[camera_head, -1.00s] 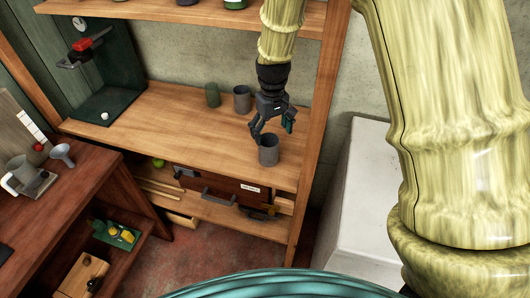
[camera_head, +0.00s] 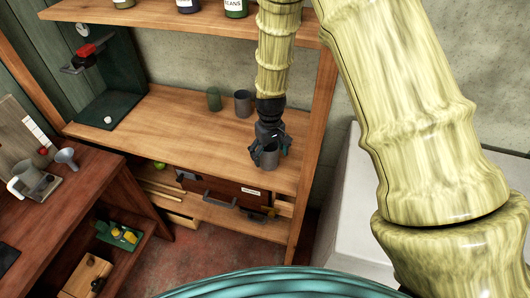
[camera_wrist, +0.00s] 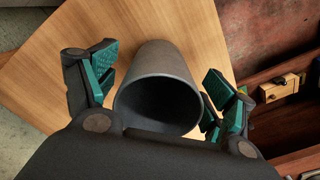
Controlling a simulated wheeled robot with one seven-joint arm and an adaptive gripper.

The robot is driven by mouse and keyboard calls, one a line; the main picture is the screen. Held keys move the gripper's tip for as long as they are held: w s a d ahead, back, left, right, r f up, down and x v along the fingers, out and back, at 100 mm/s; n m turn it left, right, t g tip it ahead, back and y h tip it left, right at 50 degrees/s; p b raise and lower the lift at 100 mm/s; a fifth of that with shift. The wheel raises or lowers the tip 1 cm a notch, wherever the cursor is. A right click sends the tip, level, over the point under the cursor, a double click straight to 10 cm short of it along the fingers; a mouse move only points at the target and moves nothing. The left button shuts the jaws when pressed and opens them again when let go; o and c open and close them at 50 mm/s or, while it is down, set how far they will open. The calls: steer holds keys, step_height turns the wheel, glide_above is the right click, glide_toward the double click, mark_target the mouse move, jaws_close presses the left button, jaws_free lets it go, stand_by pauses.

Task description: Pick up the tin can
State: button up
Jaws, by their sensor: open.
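A grey tin can (camera_head: 270,162) stands near the front edge of the wooden shelf, towards its right end. In the wrist view the can (camera_wrist: 160,85) shows its open, dark mouth towards the camera. My gripper (camera_head: 269,152) is open and has come down around the can. In the wrist view the gripper's (camera_wrist: 165,90) green-padded fingers stand on both sides of the can, with a gap visible on each side. The can's lower part is partly hidden in the head view.
Another grey can (camera_head: 243,103) and a green cup (camera_head: 214,98) stand farther back on the shelf (camera_head: 170,120). A shelf post (camera_head: 316,130) is close on the right. The left shelf middle is clear.

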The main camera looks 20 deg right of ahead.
steer(key=shift+f, duration=0.95)
steer(key=c, duration=0.9)
steer(key=shift+c, duration=0.2)
